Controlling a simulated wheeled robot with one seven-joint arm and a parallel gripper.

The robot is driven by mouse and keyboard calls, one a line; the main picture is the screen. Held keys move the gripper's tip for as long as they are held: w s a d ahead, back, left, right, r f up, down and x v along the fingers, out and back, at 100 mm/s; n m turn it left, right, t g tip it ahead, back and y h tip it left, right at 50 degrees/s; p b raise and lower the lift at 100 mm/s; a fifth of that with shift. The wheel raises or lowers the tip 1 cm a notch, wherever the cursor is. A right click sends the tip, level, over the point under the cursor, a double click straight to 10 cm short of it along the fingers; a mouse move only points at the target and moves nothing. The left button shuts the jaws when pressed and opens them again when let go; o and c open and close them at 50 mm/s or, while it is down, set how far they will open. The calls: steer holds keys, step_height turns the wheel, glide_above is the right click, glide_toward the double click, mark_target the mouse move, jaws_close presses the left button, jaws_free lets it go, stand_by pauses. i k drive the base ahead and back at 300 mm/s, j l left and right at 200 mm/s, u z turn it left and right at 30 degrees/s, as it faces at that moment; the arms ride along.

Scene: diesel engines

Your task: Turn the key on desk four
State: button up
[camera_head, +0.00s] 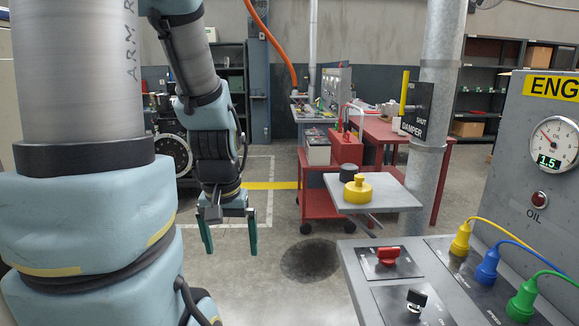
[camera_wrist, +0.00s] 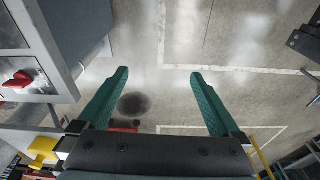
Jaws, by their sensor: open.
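A black-headed key (camera_head: 416,298) stands in a switch plate on the near grey desk (camera_head: 352,262) at lower right in the head view. A red knob (camera_head: 387,255) sits on the plate behind it. No desk number is readable. My gripper (camera_head: 231,248) hangs fingers down over the floor, left of the desk and apart from it. Its two green fingers are spread and empty. In the wrist view my gripper (camera_wrist: 159,75) has only floor between its fingers, and the red knob (camera_wrist: 18,79) shows at the left edge. I cannot make out the key there.
Yellow, blue (camera_head: 487,266) and green plugs with cables stand on the desk's right, before an engine panel with an oil gauge (camera_head: 555,144). A red cart (camera_head: 318,205) is farther back.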

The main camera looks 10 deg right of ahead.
mark_target(417, 299)
steer(key=z, duration=2.75)
